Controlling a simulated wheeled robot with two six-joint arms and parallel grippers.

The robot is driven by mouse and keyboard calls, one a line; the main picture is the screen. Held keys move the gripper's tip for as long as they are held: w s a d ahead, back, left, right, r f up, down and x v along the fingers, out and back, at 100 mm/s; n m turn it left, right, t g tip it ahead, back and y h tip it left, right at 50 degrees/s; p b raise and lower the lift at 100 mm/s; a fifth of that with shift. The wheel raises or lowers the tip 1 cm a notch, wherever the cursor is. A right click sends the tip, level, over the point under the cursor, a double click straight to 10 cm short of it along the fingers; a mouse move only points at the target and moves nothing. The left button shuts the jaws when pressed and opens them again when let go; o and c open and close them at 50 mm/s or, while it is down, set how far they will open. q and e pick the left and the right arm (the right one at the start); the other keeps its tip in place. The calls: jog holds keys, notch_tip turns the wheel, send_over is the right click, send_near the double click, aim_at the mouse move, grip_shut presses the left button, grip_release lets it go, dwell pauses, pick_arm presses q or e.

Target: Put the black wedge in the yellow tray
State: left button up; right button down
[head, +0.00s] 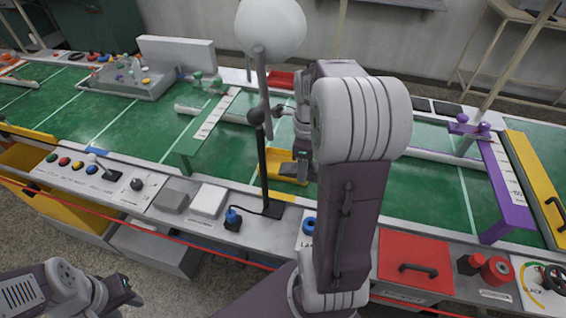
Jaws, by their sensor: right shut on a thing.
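The yellow tray (287,180) lies on the green bench top near its front edge, partly behind my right arm. My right gripper (289,117) is beyond and above the tray, beside a thin black post. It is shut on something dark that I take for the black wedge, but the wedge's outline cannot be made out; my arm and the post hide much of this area. My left gripper (128,291) is low at the bottom left, in front of the bench and away from the tray. Its finger opening is unclear.
A black post (262,165) and a white lamp-like globe (270,28) stand close to the tray's left. A green raised bar (208,128) lies further left, a purple one (497,178) at right. A red cord (180,238) runs along the bench front.

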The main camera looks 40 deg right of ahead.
jog(key=shift+w+d+f, duration=0.15)
jog(key=shift+w, duration=0.05)
send_over(290, 154)
jog(key=s+a, duration=0.3)
jog(key=s, duration=0.2)
jog(key=f, duration=0.3)
jog(key=f+b, duration=0.1)
jog(key=f, duration=0.2)
jog(key=shift+w+a+f, duration=0.2)
jog(key=shift+f, duration=0.1)
jog(key=shift+w+d+f, duration=0.1)
jog(key=shift+w+f, duration=0.05)
jog(key=shift+w, duration=0.15)
notch_tip(290, 154, down, 4)
jog(key=shift+f+b, duration=0.1)
jog(key=shift+b, duration=0.4)
jog(key=c, duration=0.8)
grip_release()
jog(key=shift+c, duration=0.2)
